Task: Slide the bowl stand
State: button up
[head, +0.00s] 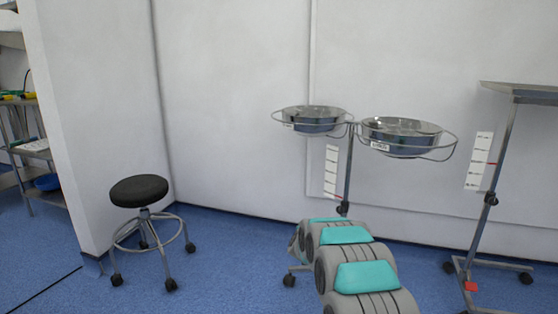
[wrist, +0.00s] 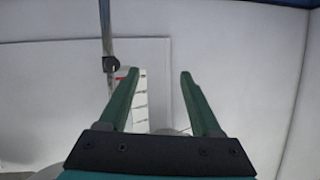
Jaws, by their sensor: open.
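The bowl stand (head: 348,180) stands upright by the back wall, with two metal bowls in wire rings, a left bowl (head: 313,122) and a right bowl (head: 400,137). Its thin pole has a dark knob low down, and my arm hides much of the base. In the wrist view, my gripper (wrist: 160,73) is open and empty, with two green fingers apart. A metal pole (wrist: 105,45) with a black knob shows left of the fingers, not between them; it looks like a stand's pole, but I cannot be sure which. My gripper is not visible in the head view.
A metal tray stand (head: 500,165) on wheels is at the right. A black round stool (head: 140,190) stands at the left, and a shelf rack (head: 30,150) is beyond the wall edge. Blue floor (head: 225,265) is clear between the stool and my arm.

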jog(key=s+a+r+n+g+y+p, duration=0.1)
jog(key=s+a+r+g, duration=0.15)
jog(key=s, duration=0.45)
jog(key=s+a+r+n+g+y, duration=0.15)
jog(key=s+r, duration=0.25)
jog(key=s, duration=0.4)
jog(key=s+a+r+g+y+p, duration=0.1)
jog(key=s+r+g+y, duration=0.15)
jog(key=s, duration=0.45)
jog(key=s+d+r+g+h, duration=0.1)
jog(key=s+d+g, duration=0.2)
jog(key=s, duration=1.3)
jog(key=s+d+r+g+h+p, duration=0.1)
jog(key=s+d+r+g, duration=0.1)
jog(key=s, duration=1.4)
jog(key=s+d+r+g+p, duration=0.1)
jog(key=s+d+g, duration=0.2)
jog(key=s, duration=1.3)
jog(key=shift+s+d+r+n+g+h, duration=0.15)
jog(key=shift+d+r+n+g+h, duration=0.05)
jog(key=shift+d+n+g+h, duration=0.2)
